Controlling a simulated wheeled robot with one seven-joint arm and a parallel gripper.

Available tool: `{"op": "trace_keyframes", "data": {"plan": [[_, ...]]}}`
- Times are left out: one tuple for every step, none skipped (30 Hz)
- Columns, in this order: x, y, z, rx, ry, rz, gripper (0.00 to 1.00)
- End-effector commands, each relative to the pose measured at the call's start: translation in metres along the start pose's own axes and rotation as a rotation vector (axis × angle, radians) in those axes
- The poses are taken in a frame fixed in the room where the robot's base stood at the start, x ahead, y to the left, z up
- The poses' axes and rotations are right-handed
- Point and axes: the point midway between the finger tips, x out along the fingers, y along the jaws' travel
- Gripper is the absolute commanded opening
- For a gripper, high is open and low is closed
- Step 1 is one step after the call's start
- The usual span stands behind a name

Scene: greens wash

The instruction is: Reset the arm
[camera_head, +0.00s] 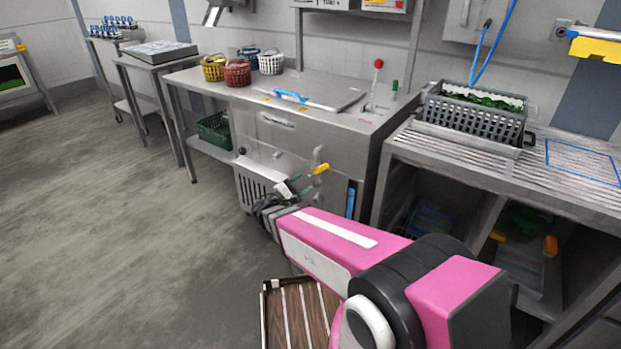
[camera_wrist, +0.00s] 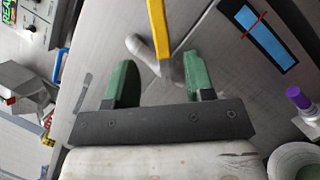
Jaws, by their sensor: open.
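My gripper (camera_head: 298,184) is at the end of my pink arm, low in front of the steel wash unit (camera_head: 310,145). In the wrist view my gripper (camera_wrist: 160,78) has its two green fingers wide apart, with nothing held between them. A yellow-handled metal lever (camera_wrist: 157,28) on the unit's front lies ahead of the fingers, its grey end showing in the gap. I cannot tell how far it is from the fingers. The yellow handle also shows in the head view (camera_head: 321,169), just right of and above my gripper.
A grey crate of greens (camera_head: 470,115) stands on the ribbed rack at right. Yellow (camera_head: 213,68), red (camera_head: 237,73) and white baskets sit on the counter's left, with a blue one behind. A brown slatted thing (camera_head: 300,315) is below my arm. Floor at left is clear.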

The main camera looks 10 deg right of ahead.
Motion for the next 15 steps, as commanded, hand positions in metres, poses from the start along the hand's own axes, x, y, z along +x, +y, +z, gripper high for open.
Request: {"op": "trace_keyframes", "data": {"plan": [[-0.0047,0.0002,-0.0002,0.0,0.001,0.001,0.49],[-0.0067,0.0002,-0.0001,0.0,0.001,0.001,0.49],[-0.009,0.0003,-0.0001,0.0,0.0,0.001,0.49],[-0.0104,0.0003,0.0,0.0,0.0,0.001,0.49],[-0.0114,0.0003,0.0001,0.0,0.0,0.001,0.49],[-0.0122,0.0003,0.0002,0.0,-0.001,0.001,0.49],[-0.0126,0.0002,0.0002,0.0,-0.001,0.001,0.49],[-0.0129,0.0002,0.0002,0.0,-0.001,0.0,0.49],[-0.013,0.0002,0.0001,0.0,-0.001,0.0,0.49],[-0.013,0.0002,0.0002,0.0,-0.001,0.0,0.49],[-0.0129,0.0001,0.0001,0.0,-0.001,0.0,0.49],[-0.0128,0.0001,0.0002,0.0,-0.001,0.0,0.49],[-0.0128,0.0001,0.0002,0.0,-0.001,0.0,0.49],[-0.0128,0.0001,0.0002,0.0,-0.001,0.0,0.49],[-0.0127,0.0001,0.0002,0.0,-0.001,0.0,0.49]]}}
